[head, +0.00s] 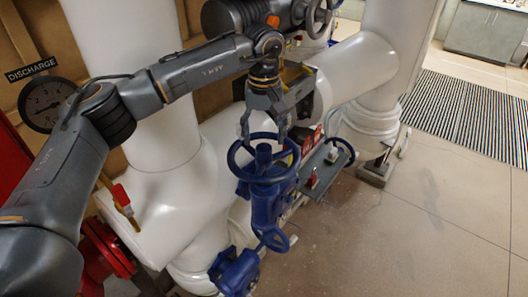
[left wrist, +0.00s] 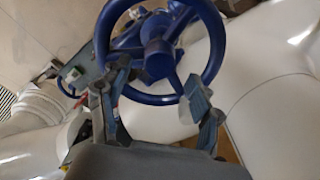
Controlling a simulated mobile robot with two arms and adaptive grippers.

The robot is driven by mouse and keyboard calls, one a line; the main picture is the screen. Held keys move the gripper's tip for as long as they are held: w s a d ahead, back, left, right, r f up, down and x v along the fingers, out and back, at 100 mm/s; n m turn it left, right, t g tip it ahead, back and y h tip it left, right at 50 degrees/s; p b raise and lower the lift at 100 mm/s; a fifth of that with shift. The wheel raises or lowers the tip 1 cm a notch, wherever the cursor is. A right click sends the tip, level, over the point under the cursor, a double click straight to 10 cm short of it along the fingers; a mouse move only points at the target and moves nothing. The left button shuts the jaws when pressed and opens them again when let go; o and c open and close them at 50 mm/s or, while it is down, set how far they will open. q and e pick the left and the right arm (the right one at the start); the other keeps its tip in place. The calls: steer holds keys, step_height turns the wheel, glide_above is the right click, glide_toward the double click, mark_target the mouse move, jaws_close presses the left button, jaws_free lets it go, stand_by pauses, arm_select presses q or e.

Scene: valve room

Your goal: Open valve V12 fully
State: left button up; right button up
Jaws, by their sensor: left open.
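A blue valve with a round spoked handwheel (head: 240,178) stands upright among white pipes in the middle of the head view. The handwheel (left wrist: 216,40) also fills the upper middle of the left wrist view. I cannot read a V12 tag on it. My left gripper (head: 263,137) points down at the far side of the wheel rim. In the left wrist view the fingers (left wrist: 158,82) are spread, with part of the rim and a spoke showing between them. I cannot tell whether they touch the wheel. The jaws hold nothing. My right gripper is not in view.
A red valve (head: 104,250) and a gauge marked DISCHARGE (head: 44,104) are at left. Thick white pipes (head: 135,70) crowd behind. Open floor (head: 420,220) lies at right, with a striped mat (head: 470,115).

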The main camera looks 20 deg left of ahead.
mark_target(264, 148)
arm_select(q)
steer(key=shift+f+b, duration=1.55)
steer(key=shift+f, duration=1.05)
steer(key=shift+c, duration=0.2)
